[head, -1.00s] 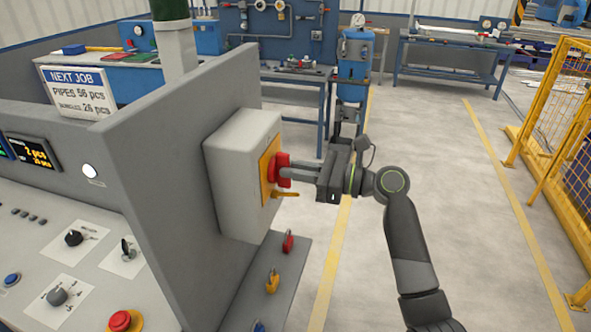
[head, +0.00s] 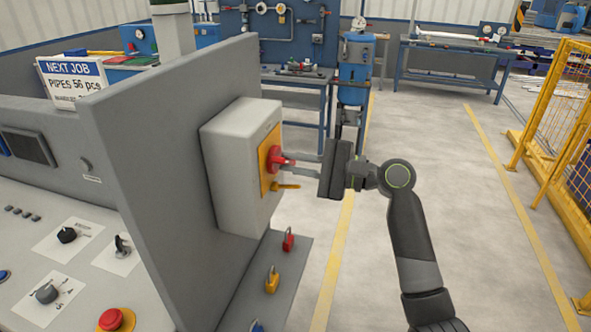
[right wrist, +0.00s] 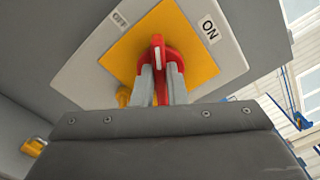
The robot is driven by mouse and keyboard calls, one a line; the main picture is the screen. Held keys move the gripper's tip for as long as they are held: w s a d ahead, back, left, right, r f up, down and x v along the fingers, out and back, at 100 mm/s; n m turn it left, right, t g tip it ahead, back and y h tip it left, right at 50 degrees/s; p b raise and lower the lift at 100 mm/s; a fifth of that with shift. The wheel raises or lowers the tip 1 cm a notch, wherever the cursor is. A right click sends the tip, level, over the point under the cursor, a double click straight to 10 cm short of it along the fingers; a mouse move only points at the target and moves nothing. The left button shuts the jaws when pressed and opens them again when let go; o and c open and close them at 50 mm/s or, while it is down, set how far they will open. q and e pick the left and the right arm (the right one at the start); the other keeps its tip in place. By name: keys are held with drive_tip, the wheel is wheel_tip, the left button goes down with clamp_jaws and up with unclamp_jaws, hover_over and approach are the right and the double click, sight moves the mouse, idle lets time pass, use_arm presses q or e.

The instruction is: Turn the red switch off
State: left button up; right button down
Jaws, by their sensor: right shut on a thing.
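The red switch (head: 274,158) sits on a yellow plate (head: 265,170) on the front of a light grey box (head: 225,165), which is fixed to the side of the grey console. In the right wrist view the red switch (right wrist: 158,50) stands upright in the picture, between an "OFF" label (right wrist: 118,18) at left and an "ON" label (right wrist: 209,27) at right. My right gripper (head: 290,163) is shut on the red switch handle, its two fingers either side of it. The fingers partly hide the handle. My left gripper is not in view.
A yellow hasp (head: 287,186) sticks out below the switch. Red and yellow padlocks (head: 272,280) stand on the ledge below. The console (head: 60,240) at left has a red button (head: 116,319) and a dark display (head: 28,147). Floor to the right is clear up to a yellow fence (head: 555,140).

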drive_tip(key=shift+f+n+b, duration=0.2)
drive_tip(key=shift+n+b, duration=1.15)
drive_tip(key=shift+n, duration=0.35)
drive_tip(key=shift+f+n+b, duration=0.15)
drive_tip(key=shift+n+b, duration=1.2)
drive_tip(key=shift+n, duration=0.35)
drive_tip(key=c, duration=1.5)
unclamp_jaws()
drive_tip(key=shift+o, duration=0.2)
drive_tip(key=shift+s, duration=0.1)
drive_tip(key=b+v, duration=0.4)
drive_tip(key=v, duration=1.3)
drive_tip(key=shift+d, duration=0.2)
